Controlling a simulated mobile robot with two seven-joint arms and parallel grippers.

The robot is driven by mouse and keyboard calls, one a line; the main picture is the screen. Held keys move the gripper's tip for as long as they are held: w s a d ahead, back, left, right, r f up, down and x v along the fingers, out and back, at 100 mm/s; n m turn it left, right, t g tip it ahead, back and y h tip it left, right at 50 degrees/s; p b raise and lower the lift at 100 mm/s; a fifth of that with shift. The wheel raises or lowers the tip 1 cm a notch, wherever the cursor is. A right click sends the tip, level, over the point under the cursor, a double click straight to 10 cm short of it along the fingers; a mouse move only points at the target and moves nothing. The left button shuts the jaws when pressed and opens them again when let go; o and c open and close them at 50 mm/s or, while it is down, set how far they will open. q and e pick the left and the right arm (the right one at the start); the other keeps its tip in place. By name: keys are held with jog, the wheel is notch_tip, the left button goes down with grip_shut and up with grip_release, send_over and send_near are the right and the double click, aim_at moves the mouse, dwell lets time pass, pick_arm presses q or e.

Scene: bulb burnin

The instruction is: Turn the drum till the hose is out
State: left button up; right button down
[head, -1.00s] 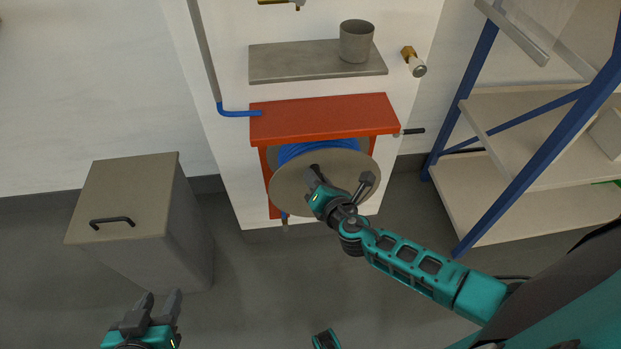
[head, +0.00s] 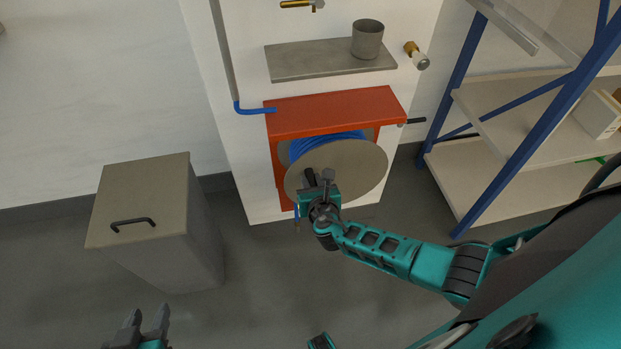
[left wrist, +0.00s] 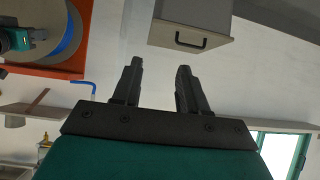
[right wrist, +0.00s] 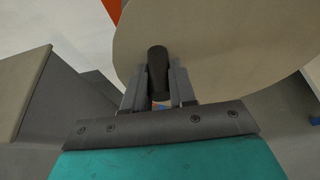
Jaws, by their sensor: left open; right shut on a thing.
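The hose drum (head: 352,168) has a round beige side disc and blue hose (head: 325,143) wound behind it, under a red housing (head: 335,113) on the wall. My right gripper (head: 319,178) is at the lower left part of the disc. In the right wrist view it is shut on a dark crank handle (right wrist: 158,70) that stands out from the disc. A short hose end (head: 297,217) hangs below the drum at its left. My left gripper (head: 146,322) is open and empty at the bottom left, far from the drum. The left wrist view shows its two fingers (left wrist: 157,85) apart.
A beige cabinet (head: 140,200) with a black handle stands left of the drum. A grey shelf (head: 330,62) with a metal cup (head: 367,38) is above the housing. A blue-framed rack (head: 540,130) stands at the right. The floor between cabinet and drum is clear.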

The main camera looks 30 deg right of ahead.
pick_arm(q)
notch_tip(320, 180, down, 6)
jog(key=d+b, duration=0.1)
jog(key=b, duration=0.7)
jog(key=shift+w+d+h+b, duration=0.3)
jog(key=shift+w+d+b, duration=0.05)
jog(key=shift+b, duration=0.05)
pick_arm(e)
notch_tip(320, 180, down, 10)
jog(key=a+n+h, duration=0.1)
jog(key=n+h, duration=0.3)
jog(key=n, duration=0.3)
jog(key=shift+g+h, duration=0.3)
jog(key=shift+h, duration=0.1)
jog(key=shift+w, duration=0.1)
jog(key=c, duration=0.9)
grip_release()
